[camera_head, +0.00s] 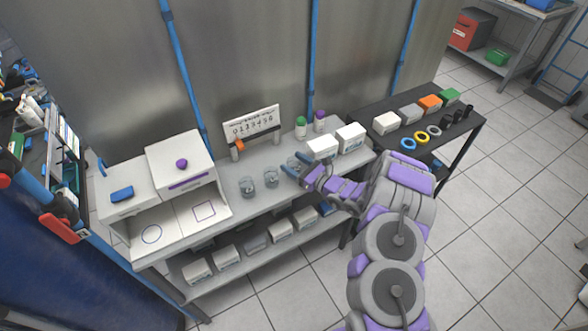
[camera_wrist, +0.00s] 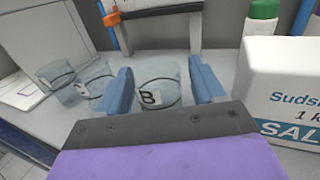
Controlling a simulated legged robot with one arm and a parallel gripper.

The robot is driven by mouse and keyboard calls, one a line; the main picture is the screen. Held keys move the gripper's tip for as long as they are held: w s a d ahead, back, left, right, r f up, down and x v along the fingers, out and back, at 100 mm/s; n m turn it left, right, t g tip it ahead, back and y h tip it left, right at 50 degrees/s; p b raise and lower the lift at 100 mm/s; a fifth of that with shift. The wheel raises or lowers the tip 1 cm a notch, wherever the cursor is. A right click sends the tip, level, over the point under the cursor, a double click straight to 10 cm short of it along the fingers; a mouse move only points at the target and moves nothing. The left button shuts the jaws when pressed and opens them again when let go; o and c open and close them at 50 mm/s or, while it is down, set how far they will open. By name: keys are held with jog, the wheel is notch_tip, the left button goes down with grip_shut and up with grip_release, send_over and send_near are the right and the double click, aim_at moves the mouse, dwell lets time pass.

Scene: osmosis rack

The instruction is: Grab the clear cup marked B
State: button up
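The clear cup marked B (camera_wrist: 160,88) stands upright on the bench, its label facing the wrist camera. My gripper (camera_wrist: 165,85) is open, with one blue finger on each side of the cup; I cannot tell whether either finger touches it. In the head view my gripper (camera_head: 293,173) is at the bench, and the B cup (camera_head: 293,163) is partly hidden behind it. Two other clear cups (camera_head: 271,177) (camera_head: 247,187) stand to the left; they also show at the left of the wrist view (camera_wrist: 92,76).
White salt boxes (camera_head: 322,148) stand close right of my gripper. A green-capped bottle (camera_head: 300,127) and a purple-capped bottle (camera_head: 319,121) are behind. A number board (camera_head: 252,123) stands at the back. A white cabinet (camera_head: 181,160) is at left. More boxes (camera_head: 227,256) fill the lower shelf.

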jog(key=shift+d, duration=0.1)
jog(key=shift+c, duration=1.4)
jog(key=shift+a, duration=0.5)
jog(key=c, duration=0.5)
jog(key=shift+d, duration=0.15)
